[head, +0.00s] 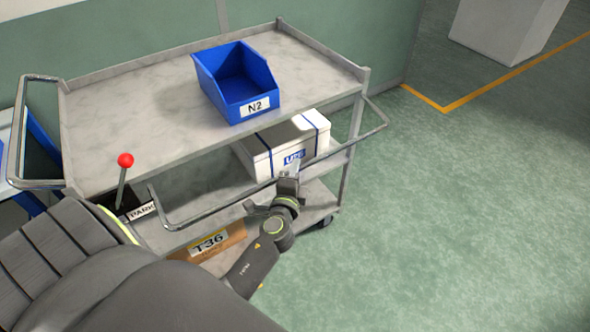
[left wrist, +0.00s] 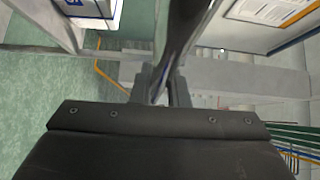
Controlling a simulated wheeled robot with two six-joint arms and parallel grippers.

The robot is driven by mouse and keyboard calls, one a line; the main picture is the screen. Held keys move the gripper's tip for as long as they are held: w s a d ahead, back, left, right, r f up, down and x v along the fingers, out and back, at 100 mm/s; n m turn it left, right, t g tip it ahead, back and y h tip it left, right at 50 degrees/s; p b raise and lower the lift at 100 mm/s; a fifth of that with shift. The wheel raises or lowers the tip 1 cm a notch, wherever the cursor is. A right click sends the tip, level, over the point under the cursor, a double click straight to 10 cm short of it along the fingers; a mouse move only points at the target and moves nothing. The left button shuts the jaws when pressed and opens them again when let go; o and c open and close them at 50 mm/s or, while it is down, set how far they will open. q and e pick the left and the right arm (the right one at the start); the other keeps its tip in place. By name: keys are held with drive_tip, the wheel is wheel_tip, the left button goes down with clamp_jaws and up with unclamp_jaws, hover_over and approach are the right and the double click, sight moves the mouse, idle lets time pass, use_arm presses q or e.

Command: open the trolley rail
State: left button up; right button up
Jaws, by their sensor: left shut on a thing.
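The trolley (head: 130,115) is a grey metal cart with a marbled top shelf and lower shelves. Its thin silver rail (head: 215,207) stands out in front of the middle shelf, with a bent end at the left. My left gripper (head: 288,181) is shut on the rail near its right part, in front of the white box. In the left wrist view the rail (left wrist: 187,25) runs up from between the fingers (left wrist: 162,88). My right gripper is out of view.
A blue bin (head: 238,85) marked N2 stands on the top shelf. A white box (head: 290,143) with blue straps is on the middle shelf, a cardboard box (head: 215,245) marked T36 below. A red-knobbed lever (head: 125,160) is at the left. The right floor is clear.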

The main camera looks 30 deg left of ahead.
use_arm(q)
clamp_jaws()
drive_tip(key=shift+r+p, duration=0.9)
drive_tip(key=shift+r, duration=0.55)
drive_tip(key=shift+d, duration=0.1)
drive_tip(key=o, duration=0.7)
unclamp_jaws()
drive_tip(key=shift+f, duration=0.1)
drive_tip(key=shift+o, duration=0.2)
